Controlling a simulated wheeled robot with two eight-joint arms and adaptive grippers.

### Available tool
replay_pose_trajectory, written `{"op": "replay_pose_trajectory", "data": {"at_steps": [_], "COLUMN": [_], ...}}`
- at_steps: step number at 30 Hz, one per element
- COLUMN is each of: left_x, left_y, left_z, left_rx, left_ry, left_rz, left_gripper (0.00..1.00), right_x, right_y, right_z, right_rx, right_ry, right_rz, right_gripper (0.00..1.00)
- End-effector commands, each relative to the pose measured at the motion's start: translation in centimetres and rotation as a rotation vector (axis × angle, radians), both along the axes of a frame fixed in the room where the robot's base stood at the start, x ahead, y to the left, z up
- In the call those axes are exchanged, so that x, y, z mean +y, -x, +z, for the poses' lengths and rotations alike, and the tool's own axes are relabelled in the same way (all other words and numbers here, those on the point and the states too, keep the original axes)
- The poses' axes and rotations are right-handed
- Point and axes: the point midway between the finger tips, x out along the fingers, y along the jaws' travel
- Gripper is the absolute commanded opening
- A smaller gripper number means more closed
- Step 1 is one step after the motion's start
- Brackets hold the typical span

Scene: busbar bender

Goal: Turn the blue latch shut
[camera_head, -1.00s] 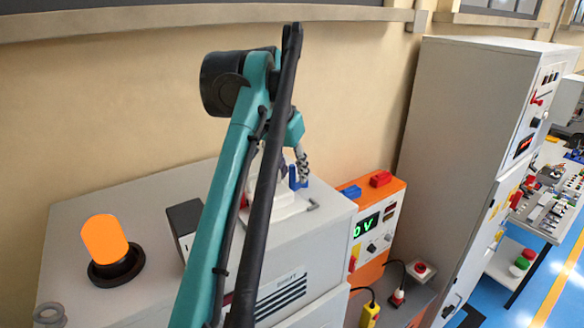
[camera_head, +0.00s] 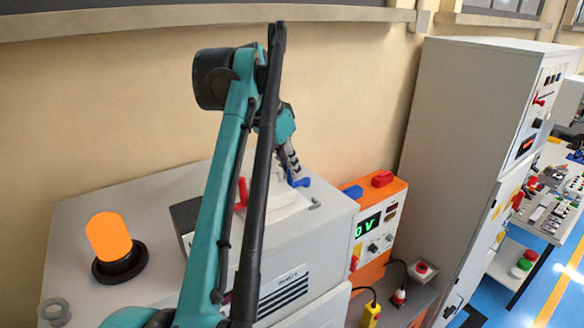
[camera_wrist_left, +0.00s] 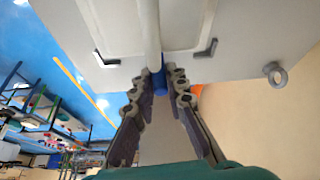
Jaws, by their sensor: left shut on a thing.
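The blue latch (camera_head: 301,182) sits on top of the light grey machine (camera_head: 330,206), near its right end. It lies low and slanted in the head view. My left gripper (camera_head: 293,172) reaches down to it from above and is shut on it. In the left wrist view, the blue latch (camera_wrist_left: 158,83) shows between the fingertips of my left gripper (camera_wrist_left: 159,87), partly hidden by them. A red latch-like handle (camera_head: 241,193) stands upright on the machine, left of the blue one, partly behind my arm. My right gripper is not in view.
An orange lamp (camera_head: 109,236) and a metal ring (camera_head: 54,312) are on the machine top at left. An orange control box (camera_head: 382,220) stands to the right, with a tall grey cabinet (camera_head: 460,120) beyond. The wall is close behind.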

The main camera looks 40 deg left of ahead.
Motion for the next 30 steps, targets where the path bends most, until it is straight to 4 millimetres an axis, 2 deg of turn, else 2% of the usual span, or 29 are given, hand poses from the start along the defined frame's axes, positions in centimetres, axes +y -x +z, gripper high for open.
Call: {"op": "replay_pose_trajectory", "data": {"at_steps": [8,9,11,12,23,26,30], "left_x": [0.1,0.1,0.1,0.1,0.1,0.2,0.4], "left_y": [-0.1,-0.1,-0.1,-0.1,0.1,0.6,1.7], "left_z": [0.0,0.0,0.0,0.0,0.5,1.6,4.3], "left_rx": [-0.001,-0.001,-0.001,-0.001,0.000,0.000,0.000], "left_ry": [-0.002,-0.002,-0.003,-0.002,-0.002,-0.001,-0.001], "left_rz": [-0.011,-0.011,-0.010,-0.010,-0.009,-0.008,-0.007], "left_gripper": [0.00,0.16,0.32,0.34,0.34,0.34,0.34], "right_x": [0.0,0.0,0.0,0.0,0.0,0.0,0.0], "right_y": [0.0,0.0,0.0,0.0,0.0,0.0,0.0], "right_z": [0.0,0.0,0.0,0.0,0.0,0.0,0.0], "right_rx": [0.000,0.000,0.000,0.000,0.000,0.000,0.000], "right_ry": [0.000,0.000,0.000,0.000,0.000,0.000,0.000], "right_rz": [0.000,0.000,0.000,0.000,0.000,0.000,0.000], "right_gripper": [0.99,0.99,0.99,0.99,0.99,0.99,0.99]}}
